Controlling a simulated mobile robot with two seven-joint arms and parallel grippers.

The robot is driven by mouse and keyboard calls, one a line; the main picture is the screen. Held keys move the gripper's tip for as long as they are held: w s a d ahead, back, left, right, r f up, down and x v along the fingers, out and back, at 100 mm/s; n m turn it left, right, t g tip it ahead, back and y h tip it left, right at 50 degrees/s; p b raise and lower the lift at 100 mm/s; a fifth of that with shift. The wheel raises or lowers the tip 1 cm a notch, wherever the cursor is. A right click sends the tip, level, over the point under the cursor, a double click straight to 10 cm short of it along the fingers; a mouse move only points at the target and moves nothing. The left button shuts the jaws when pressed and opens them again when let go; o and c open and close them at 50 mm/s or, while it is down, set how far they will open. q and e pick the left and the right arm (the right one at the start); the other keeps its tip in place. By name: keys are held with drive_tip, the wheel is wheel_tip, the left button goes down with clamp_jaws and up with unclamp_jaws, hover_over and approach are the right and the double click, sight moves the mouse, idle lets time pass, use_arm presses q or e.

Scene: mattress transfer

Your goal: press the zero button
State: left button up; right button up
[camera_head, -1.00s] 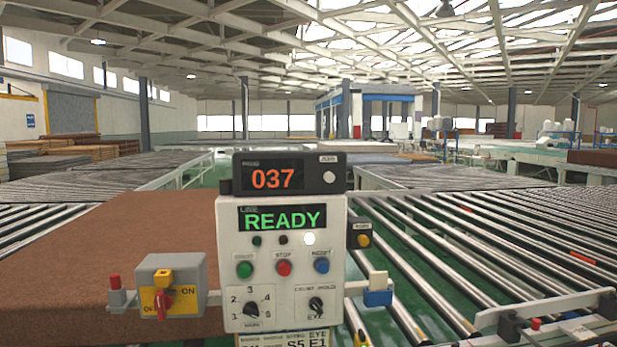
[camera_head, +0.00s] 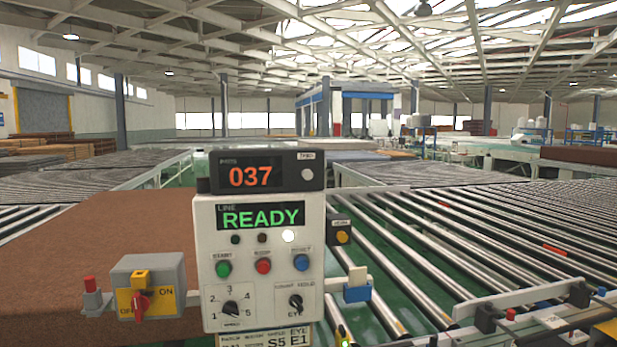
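The zero button (camera_head: 307,174) is a small pale round button at the right end of the dark counter box, under a small white label too small to read surely. The counter display (camera_head: 251,176) reads 037 in orange. The box sits on top of a white control panel (camera_head: 210,262), whose screen (camera_head: 261,217) reads READY in green. The panel carries a green button (camera_head: 223,268), a red button (camera_head: 263,266), a blue button (camera_head: 302,262), a lit white lamp (camera_head: 289,236) and two dark knobs. Neither of my grippers is in view.
A grey switch box (camera_head: 148,272) with a red handle is left of the panel, beside a brown mattress (camera_head: 120,225). A yellow button box (camera_head: 341,233) and a blue-and-white part (camera_head: 357,288) are on the right. Roller conveyors (camera_head: 430,250) fill the right side.

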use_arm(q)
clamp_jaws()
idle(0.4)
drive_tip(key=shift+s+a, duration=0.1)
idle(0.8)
